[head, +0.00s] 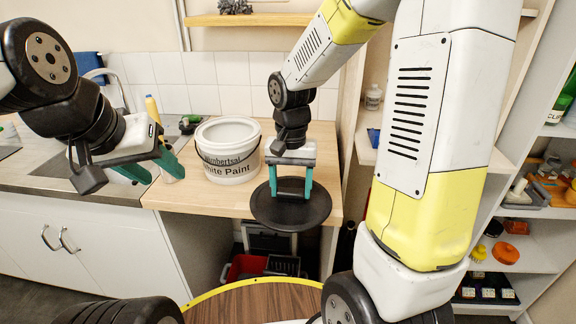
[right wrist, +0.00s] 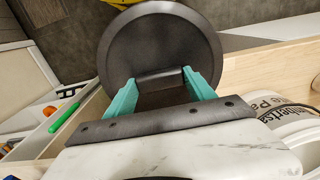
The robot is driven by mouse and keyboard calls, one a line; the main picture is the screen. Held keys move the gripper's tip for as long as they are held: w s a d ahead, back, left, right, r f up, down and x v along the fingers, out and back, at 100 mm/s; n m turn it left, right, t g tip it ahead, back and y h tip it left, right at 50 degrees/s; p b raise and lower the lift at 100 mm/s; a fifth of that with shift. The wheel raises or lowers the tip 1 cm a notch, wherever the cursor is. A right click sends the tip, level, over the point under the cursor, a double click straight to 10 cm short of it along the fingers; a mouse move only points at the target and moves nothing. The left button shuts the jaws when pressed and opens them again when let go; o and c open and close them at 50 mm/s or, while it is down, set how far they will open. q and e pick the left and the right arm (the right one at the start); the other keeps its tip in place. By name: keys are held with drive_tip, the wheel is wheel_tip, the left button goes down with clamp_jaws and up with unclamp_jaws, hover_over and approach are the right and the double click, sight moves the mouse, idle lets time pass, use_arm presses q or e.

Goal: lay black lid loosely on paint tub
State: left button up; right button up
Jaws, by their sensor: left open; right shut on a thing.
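The white paint tub (head: 230,160) stands upright on the wooden counter, and its open top faces up. Part of it shows in the right wrist view (right wrist: 297,131). The round black lid (head: 291,213) is held by its handle in my right gripper (head: 291,190), in front and to the right of the tub, apart from it. In the right wrist view the lid (right wrist: 160,40) shows between and beyond the teal fingers of the gripper (right wrist: 161,82). My left gripper (head: 165,158) is open and empty, left of the tub, above the counter edge.
A yellow bottle (head: 153,108) stands behind my left gripper near the sink tap. A shelf unit with a reddish-orange item (head: 505,252) is at the right. A round wooden table (head: 255,300) with a yellow rim is below. The counter strip in front of the tub is clear.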

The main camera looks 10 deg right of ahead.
sight(289, 204)
drive_tip(key=shift+s+a+r, duration=0.3)
drive_tip(key=shift+s, duration=0.35)
drive_tip(key=shift+s+r, duration=0.15)
drive_tip(key=shift+r, duration=2.6)
